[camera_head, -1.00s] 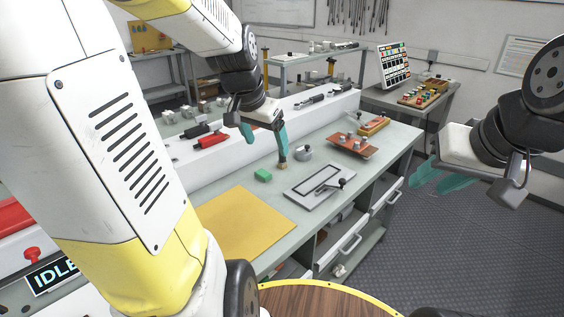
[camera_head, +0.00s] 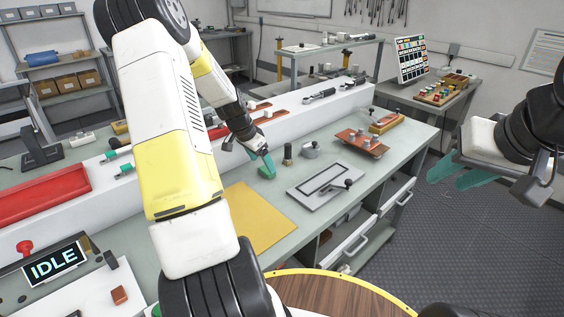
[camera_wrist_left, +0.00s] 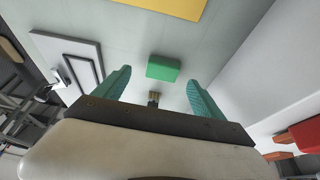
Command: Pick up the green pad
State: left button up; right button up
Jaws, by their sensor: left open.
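The green pad (camera_wrist_left: 163,68) is a small flat block lying on the grey bench top. In the left wrist view it shows ahead of my left gripper (camera_wrist_left: 160,88), between the lines of its two teal fingers, which are open and empty. In the head view the left gripper (camera_head: 264,163) is low over the bench at the pad (camera_head: 266,173), and its fingers partly cover the pad. I cannot tell from there whether they touch it. My right gripper (camera_head: 478,172) hangs over the floor at the right, its teal fingers apart with nothing between them.
A yellow mat (camera_head: 262,215) lies in front of the pad. A grey framed plate with a black clamp (camera_head: 304,188) is to the right. A small dark post (camera_head: 288,155) and a round metal piece (camera_head: 311,151) stand close by. A raised white ledge (camera_head: 285,128) runs behind.

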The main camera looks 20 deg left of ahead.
aim_at(266, 170)
pick_arm(q)
jog(key=x, duration=0.4)
jog(key=shift+w+f, duration=0.25)
jog(key=shift+w, duration=0.15)
jog(key=c, duration=1.4)
